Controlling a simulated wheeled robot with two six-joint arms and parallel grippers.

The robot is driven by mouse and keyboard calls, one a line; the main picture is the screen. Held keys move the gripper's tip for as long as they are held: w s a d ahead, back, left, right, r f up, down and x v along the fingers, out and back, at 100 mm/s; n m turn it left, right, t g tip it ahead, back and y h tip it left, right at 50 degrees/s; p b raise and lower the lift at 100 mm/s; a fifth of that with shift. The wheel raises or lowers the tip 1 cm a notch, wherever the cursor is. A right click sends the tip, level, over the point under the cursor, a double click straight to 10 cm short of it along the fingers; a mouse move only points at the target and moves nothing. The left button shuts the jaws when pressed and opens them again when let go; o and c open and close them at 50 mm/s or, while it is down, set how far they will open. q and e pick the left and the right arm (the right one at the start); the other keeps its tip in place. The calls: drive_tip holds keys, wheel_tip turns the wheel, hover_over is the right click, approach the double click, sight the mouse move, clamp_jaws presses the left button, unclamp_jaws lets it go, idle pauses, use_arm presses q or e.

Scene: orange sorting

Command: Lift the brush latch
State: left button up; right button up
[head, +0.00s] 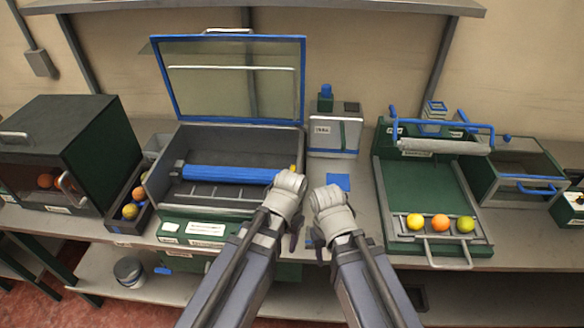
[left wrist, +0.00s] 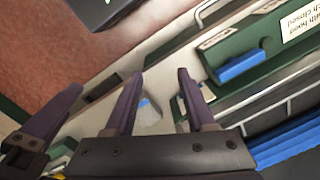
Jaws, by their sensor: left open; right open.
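The brush unit (head: 160,186) is an open grey box on a green base, with its glass lid (head: 235,80) standing up. A blue roller brush (head: 230,174) lies across it. A blue tab (left wrist: 240,66) on the green front, beside a label about a closed hood, looks like a latch; I cannot tell for certain. My left gripper (head: 292,232) is in front of the unit's right corner, open and empty. In the left wrist view its fingers (left wrist: 158,85) are apart, left of the tab and not touching it. My right gripper (head: 318,245) is open and empty just to the right.
A green tray station (head: 420,180) with several fruits stands right. A white box (head: 334,134) stands behind my grippers, with a blue square (head: 338,182) on the bench before it. A dark green cabinet (head: 95,140) stands left. A shelf (head: 500,295) runs below.

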use_arm(q)
drive_tip(key=w+a+r+m+p, duration=0.1)
drive_tip(key=w+r+m+p, duration=0.4)
drive_tip(key=w+r+p, duration=0.5)
drive_tip(key=m+h, duration=0.1)
drive_tip(key=m, duration=0.7)
approach(292, 169)
drive_tip(key=s, duration=0.2)
drive_tip(key=s+r, duration=0.1)
drive_tip(key=s, duration=0.1)
drive_tip(key=shift+d+r, duration=0.15)
drive_tip(key=shift+r, duration=0.05)
drive_tip(key=shift+s, duration=0.1)
use_arm(e)
wheel_tip(292, 169, up, 13)
use_arm(q)
drive_tip(key=shift+f, duration=0.15)
use_arm(e)
drive_tip(key=shift+f, duration=0.2)
use_arm(q)
wheel_tip(292, 169, down, 8)
drive_tip(key=b, duration=0.7)
drive_tip(key=shift+r, duration=0.2)
use_arm(e)
wheel_tip(292, 169, down, 8)
drive_tip(key=shift+r, duration=0.2)
use_arm(q)
clamp_jaws()
